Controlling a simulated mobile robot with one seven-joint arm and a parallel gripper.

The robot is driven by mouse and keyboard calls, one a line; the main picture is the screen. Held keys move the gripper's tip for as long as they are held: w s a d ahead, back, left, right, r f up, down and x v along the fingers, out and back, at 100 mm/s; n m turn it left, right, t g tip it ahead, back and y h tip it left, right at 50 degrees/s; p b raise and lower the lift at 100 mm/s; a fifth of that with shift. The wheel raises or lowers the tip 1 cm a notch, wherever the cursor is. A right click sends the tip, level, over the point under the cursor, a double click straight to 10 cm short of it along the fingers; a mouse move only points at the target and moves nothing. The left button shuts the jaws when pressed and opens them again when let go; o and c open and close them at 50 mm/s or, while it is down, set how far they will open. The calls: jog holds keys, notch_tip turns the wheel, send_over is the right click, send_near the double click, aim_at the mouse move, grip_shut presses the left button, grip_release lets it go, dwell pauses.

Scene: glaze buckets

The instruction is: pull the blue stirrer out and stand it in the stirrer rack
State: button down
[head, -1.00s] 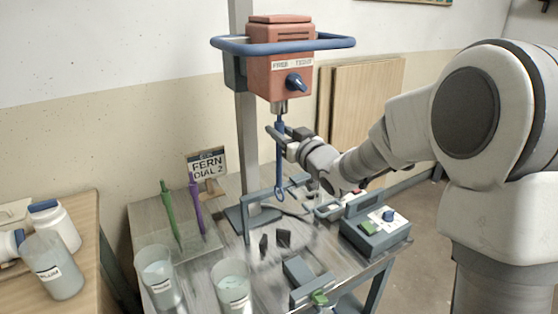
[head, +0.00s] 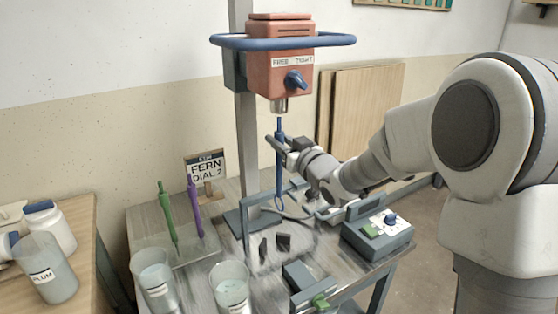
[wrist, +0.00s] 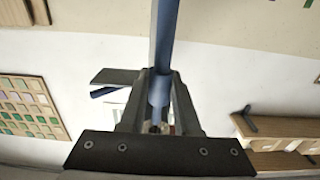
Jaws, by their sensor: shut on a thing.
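The blue stirrer (head: 279,165) hangs upright below the red mixer head (head: 280,75), with a small gap between its top and the chuck (head: 279,106). My gripper (head: 278,143) is shut on its upper shaft. In the wrist view the blue stirrer (wrist: 164,45) runs between the two fingers of my gripper (wrist: 158,95). Its loop end is low, near the grey clamp frame (head: 247,225). The stirrer rack (head: 185,253) stands at the table's left and holds a green stirrer (head: 168,215) and a purple stirrer (head: 195,210), both upright.
Two buckets (head: 155,280) (head: 231,290) stand at the table's front left. A sign reading FERN DIAL 2 (head: 207,170) stands behind the rack. A grey control box (head: 378,232) is at the right. A PLUM bucket (head: 48,270) is on the left table. The mixer's column (head: 247,140) stands behind the stirrer.

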jog(key=v, duration=1.1)
dwell(1.1)
